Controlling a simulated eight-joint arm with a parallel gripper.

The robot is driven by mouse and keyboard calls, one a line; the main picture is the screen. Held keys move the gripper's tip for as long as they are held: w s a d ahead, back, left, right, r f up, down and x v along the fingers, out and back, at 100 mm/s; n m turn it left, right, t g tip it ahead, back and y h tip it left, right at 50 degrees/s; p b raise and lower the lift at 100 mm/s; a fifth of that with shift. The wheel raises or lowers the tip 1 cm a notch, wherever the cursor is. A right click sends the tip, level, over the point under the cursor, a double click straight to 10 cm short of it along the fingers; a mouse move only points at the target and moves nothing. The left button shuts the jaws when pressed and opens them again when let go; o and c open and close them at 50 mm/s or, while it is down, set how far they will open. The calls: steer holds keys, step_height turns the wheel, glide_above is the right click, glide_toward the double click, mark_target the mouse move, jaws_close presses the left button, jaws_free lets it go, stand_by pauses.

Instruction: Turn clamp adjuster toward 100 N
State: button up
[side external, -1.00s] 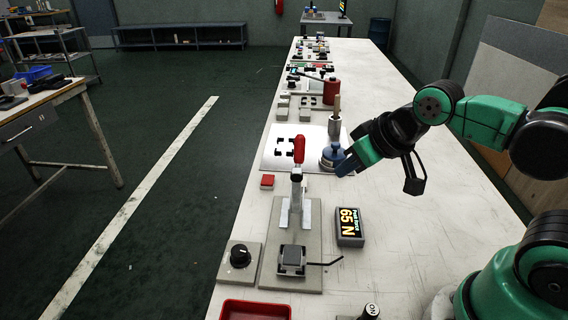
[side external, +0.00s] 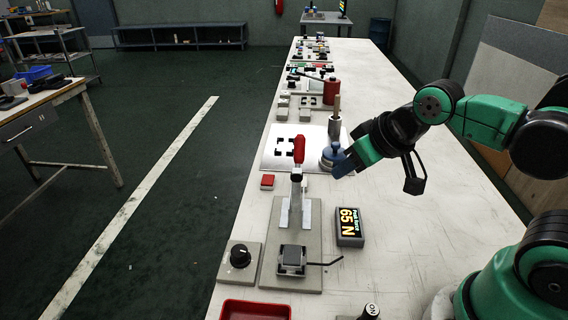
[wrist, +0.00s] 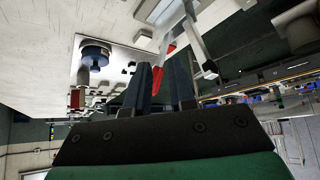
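The toggle clamp (side external: 297,190) stands upright on a grey base plate (side external: 305,235), with its red handle (side external: 299,149) pointing up. A bent dark rod (side external: 326,262) sticks out to the right beside the dark block (side external: 291,258) at the plate's near end. The display (side external: 350,227) to the right reads 65 N, with small lettering above it. My gripper (side external: 339,166) is above the bench, behind and right of the clamp. In the wrist view its two dark fingers (wrist: 162,88) are apart with nothing held, and the red handle (wrist: 160,72) shows beyond them.
A blue-based post (side external: 329,156) stands on a white plate (side external: 277,160) near my fingers. A black knob (side external: 240,255), a red button (side external: 267,181) and a red tray (side external: 255,309) lie along the bench's left side. The bench right of the display is clear.

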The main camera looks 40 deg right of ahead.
steer(key=o, duration=0.4)
steer(key=shift+r, duration=0.25)
steer(key=shift+c, duration=0.2)
steer(key=shift+o, duration=1.3)
step_height(320, 180, up, 4)
steer(key=shift+r, duration=0.1)
steer(key=n+g, duration=0.8)
steer(key=n, duration=0.4)
glide_above(238, 250)
steer(key=shift+t, duration=0.3)
step_height(238, 250, down, 15)
steer(key=shift+f, duration=0.75)
jaws_close()
